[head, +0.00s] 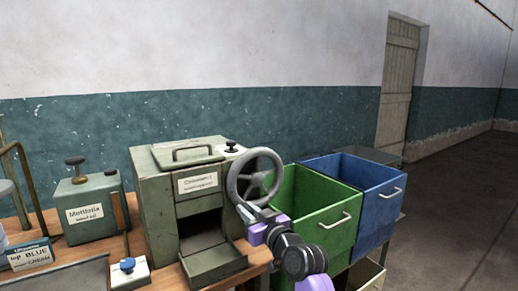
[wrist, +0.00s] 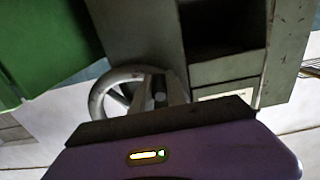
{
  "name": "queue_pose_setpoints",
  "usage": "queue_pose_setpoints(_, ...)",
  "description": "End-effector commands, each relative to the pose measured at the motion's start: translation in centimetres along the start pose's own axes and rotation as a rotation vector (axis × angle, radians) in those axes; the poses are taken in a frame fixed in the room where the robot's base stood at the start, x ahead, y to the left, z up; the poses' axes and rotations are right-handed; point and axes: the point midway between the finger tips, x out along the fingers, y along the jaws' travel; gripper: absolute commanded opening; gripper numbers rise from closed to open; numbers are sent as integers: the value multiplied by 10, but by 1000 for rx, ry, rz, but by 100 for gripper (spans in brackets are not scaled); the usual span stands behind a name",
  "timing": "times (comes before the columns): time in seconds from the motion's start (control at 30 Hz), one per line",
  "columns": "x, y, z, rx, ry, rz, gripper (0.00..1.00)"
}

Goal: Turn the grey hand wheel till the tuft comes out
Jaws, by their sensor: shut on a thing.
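The grey hand wheel (head: 277,181) is on the right side of a grey-green machine (head: 156,205) with a label on its front. My gripper (head: 246,212) is at the wheel's lower left rim and is shut on it. In the wrist view, my gripper's fingers (wrist: 163,95) reach onto the wheel (wrist: 101,98), whose rim and spokes show to their left. The exact grip point is partly hidden by the fingers. The machine's front opening (head: 200,226) is dark, with a tray (head: 216,264) below it. I see no tuft in the opening or on the tray.
A green bin (head: 304,205) and a blue bin (head: 366,186) stand close to the wheel's right. The floor at far right is clear.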

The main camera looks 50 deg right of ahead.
Motion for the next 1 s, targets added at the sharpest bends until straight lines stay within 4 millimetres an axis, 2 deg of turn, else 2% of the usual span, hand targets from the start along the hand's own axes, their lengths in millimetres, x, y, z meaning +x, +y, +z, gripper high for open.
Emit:
queue_pose_setpoints(0.03,0,-6,-11,-1,1,-5,0)
queue_pose_setpoints(0.2,0,-20,-27,-2,2,-5,0)
queue_pose_setpoints(0.57,0,-22,-26,-1,2,-3,0)
queue_pose_setpoints(0.9,0,-32,-63,-1,4,-3,0)
queue_pose_setpoints(1.0,0,-34,-63,-1,4,-3,0)
